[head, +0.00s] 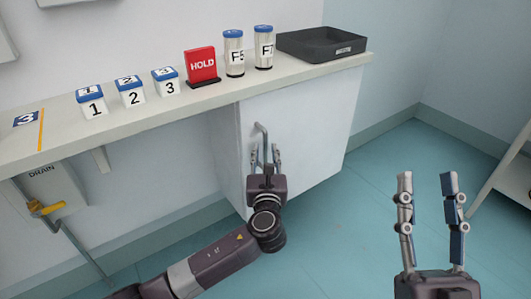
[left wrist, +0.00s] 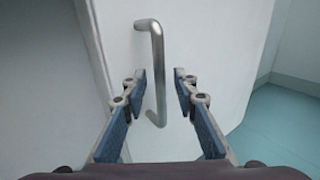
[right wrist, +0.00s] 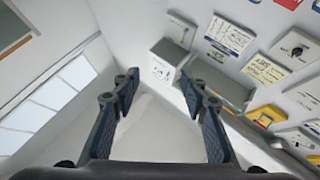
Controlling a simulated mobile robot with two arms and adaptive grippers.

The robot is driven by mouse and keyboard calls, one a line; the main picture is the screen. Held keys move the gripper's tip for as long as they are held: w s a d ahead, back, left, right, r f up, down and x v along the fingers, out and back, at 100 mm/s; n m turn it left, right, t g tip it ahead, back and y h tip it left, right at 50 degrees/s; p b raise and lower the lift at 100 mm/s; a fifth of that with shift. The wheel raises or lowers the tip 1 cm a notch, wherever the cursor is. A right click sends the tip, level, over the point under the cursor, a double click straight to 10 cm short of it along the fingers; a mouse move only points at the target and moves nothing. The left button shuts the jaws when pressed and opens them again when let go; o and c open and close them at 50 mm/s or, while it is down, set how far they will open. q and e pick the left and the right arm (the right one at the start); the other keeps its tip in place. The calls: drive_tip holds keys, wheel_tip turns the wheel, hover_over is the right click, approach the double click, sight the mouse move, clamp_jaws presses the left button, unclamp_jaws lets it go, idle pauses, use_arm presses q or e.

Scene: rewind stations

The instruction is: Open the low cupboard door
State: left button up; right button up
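The low cupboard door (head: 305,125) is a white panel under the counter, and it looks closed. Its grey metal bar handle (head: 262,135) stands upright near the door's left edge. My left gripper (head: 265,155) is in front of the door at the handle. In the left wrist view the handle (left wrist: 157,75) runs between the two open fingers (left wrist: 160,78), with a gap on each side. My right gripper (head: 427,178) is open and empty, pointing up at the right, well away from the door. In the right wrist view its fingers (right wrist: 155,80) are spread with nothing between them.
The counter (head: 200,105) above the door bears numbered white containers (head: 131,95), a red HOLD sign (head: 201,66), two tubes (head: 264,50) and a black tray (head: 322,44). A drain box (head: 50,185) hangs at left. Floor right of the cupboard is clear up to a white shelf (head: 512,175).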

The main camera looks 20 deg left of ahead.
use_arm(q)
drive_tip(key=shift+w+a, duration=0.15)
drive_tip(key=shift+w, duration=0.4)
clamp_jaws()
